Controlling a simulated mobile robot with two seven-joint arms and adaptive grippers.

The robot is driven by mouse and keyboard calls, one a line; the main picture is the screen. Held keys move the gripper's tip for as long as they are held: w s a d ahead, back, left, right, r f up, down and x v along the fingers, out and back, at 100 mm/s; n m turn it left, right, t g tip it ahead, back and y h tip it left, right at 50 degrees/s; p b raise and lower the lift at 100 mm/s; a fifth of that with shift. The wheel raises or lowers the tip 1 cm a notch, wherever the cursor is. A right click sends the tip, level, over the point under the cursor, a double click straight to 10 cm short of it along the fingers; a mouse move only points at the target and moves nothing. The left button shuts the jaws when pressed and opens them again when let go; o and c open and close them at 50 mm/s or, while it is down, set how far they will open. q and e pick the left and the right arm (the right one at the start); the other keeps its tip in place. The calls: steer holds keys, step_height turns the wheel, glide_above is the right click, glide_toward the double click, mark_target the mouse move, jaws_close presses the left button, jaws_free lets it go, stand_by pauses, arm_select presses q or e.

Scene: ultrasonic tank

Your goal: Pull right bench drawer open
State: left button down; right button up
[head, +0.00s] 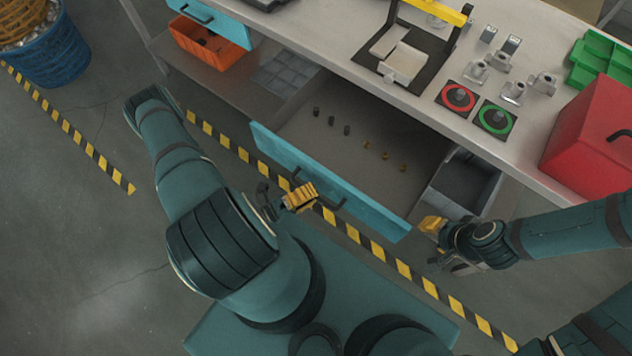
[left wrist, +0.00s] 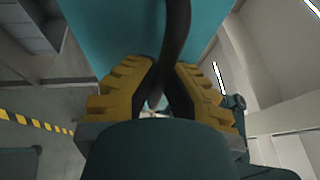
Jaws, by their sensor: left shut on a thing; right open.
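The right bench drawer stands pulled out from under the bench, with its blue front (head: 374,209) toward me. Its dark bar handle (head: 337,206) is partly covered by my left gripper (head: 299,197). In the left wrist view, the yellow fingers of the left gripper (left wrist: 163,80) sit on both sides of the dark handle (left wrist: 177,35), against the blue drawer front (left wrist: 110,35). My left gripper is shut on the handle. My right gripper (head: 433,226) is open and empty, to the right of the drawer front.
Several dark and brass-coloured small parts (head: 385,156) stand in the drawer. A grey bin (head: 462,180) is right of it, an orange bin (head: 208,45) left. The bench top (head: 330,40) carries a fixture, red and green discs and a red box (head: 592,135). Striped tape (head: 410,267) crosses the floor.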

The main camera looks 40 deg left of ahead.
arm_select(q)
steer(key=c, duration=1)
jaws_free()
steer(key=v, duration=1.2)
